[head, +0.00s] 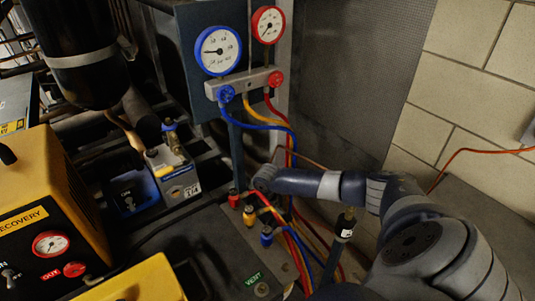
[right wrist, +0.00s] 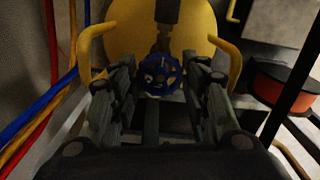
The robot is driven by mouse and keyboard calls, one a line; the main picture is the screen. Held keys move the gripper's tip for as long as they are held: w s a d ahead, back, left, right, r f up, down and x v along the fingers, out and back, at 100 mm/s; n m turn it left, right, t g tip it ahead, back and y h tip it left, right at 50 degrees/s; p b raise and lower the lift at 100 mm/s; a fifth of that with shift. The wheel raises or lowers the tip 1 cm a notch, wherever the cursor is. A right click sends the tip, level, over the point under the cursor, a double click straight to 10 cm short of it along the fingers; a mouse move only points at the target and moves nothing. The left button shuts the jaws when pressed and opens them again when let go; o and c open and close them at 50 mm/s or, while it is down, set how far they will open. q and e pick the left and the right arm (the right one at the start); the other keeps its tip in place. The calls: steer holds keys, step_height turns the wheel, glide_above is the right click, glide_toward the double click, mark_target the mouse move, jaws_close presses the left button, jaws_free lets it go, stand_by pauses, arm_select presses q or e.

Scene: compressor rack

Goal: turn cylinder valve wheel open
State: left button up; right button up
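A blue valve wheel (right wrist: 160,75) shows in the middle of the right wrist view, on a dark stem in front of a yellow cylinder (right wrist: 197,28). My right gripper (right wrist: 158,64) is open, with one finger on each side of the wheel in that view. I cannot tell whether the fingertips touch it. In the head view my right arm reaches in from the lower right, but its fingers cannot be made out. The wheel and the cylinder cannot be made out in the head view. My left gripper is not in view.
Yellow curved bars (right wrist: 96,32) flank the cylinder. Blue, yellow and red hoses (head: 264,126) hang from the gauge manifold (head: 243,83) close to my right arm. A yellow recovery unit (head: 40,205) stands at left. A block wall (head: 475,85) is at right.

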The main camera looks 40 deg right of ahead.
steer(key=shift+c, duration=1.2)
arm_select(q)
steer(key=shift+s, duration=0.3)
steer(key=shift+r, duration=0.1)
